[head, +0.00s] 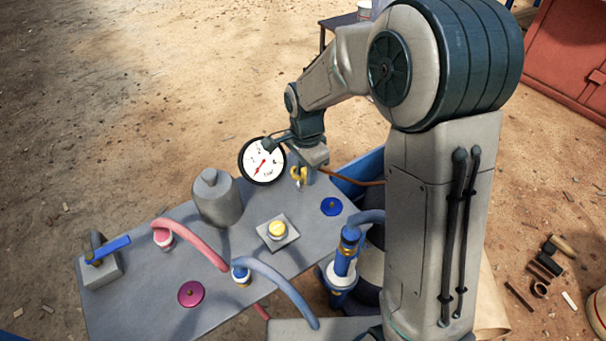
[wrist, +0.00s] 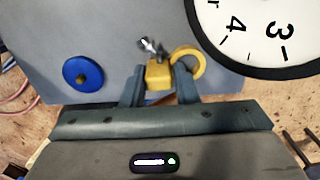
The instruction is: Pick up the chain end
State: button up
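No chain end can be made out for certain in either view. My gripper (wrist: 160,88) is over the far right end of the grey bench (head: 130,285), beside the pressure gauge (head: 262,162). In the wrist view its two fingers stand close on either side of a yellow padlock (wrist: 158,76) and appear shut on its body. The padlock's yellow shackle curves to the right, over the right finger. A small silver piece, perhaps a key, sticks out beyond the body. The padlock also shows small in the head view (head: 298,173).
The bench carries a grey cylinder (head: 216,198), a yellow button (head: 278,229), a blue disc (head: 331,206), a magenta disc (head: 191,294), pink and blue hoses and a blue-handled lever (head: 108,250). A thin orange-brown line (head: 365,183) runs right of my gripper. Open ground lies left.

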jog(key=c, duration=0.4)
jog(key=shift+r, duration=0.1)
